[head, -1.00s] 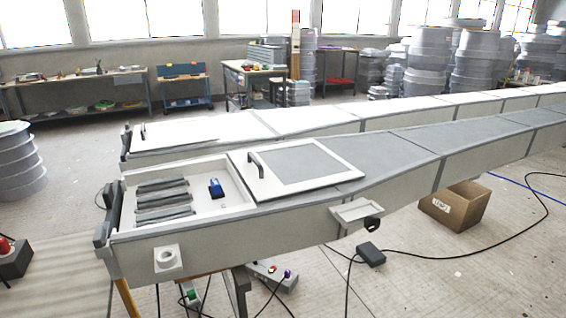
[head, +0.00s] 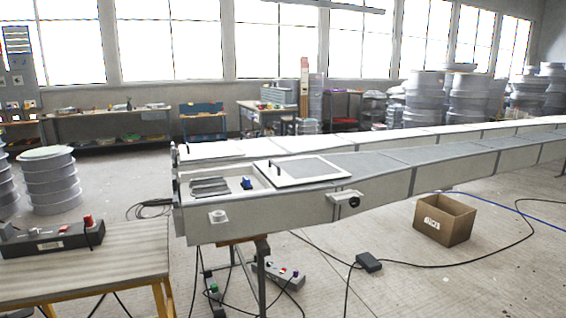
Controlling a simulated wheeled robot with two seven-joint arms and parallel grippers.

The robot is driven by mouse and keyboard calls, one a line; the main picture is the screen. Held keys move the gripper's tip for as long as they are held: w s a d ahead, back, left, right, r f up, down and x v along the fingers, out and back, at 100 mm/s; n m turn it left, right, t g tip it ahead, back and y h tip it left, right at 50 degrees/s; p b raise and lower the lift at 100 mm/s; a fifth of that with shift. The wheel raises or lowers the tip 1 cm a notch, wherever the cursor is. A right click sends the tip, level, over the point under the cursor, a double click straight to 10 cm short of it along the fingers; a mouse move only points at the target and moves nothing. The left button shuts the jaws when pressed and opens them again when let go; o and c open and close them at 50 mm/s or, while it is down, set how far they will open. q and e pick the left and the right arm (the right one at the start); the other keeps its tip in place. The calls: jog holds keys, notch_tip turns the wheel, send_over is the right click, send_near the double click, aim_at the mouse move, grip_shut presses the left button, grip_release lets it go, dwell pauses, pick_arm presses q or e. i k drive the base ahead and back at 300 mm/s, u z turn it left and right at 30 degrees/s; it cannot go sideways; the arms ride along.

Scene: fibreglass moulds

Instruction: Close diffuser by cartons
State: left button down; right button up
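A long pale duct-like body (head: 290,212) runs from the middle to the right in the head view, likely the diffuser. Its near left end has an open top bay with grey slats (head: 210,187) and a small blue item (head: 247,183) inside. A white-framed lid with a grey panel (head: 305,169) and a dark handle lies on top, just right of the open bay, leaving the bay uncovered. A brown open carton (head: 445,220) with a white label stands on the floor to the right. Neither of my grippers is in view.
A second long body (head: 235,148) runs parallel behind. A slatted table (head: 120,262) with a grey control box (head: 52,239) stands at the front left. Cables, a black box (head: 368,262) and a switch box (head: 285,277) lie on the floor. The right foreground floor is mostly clear.

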aim_at(300, 171)
jog(key=z, duration=0.6)
jog(key=i, duration=0.85)
jog(key=z, duration=0.4)
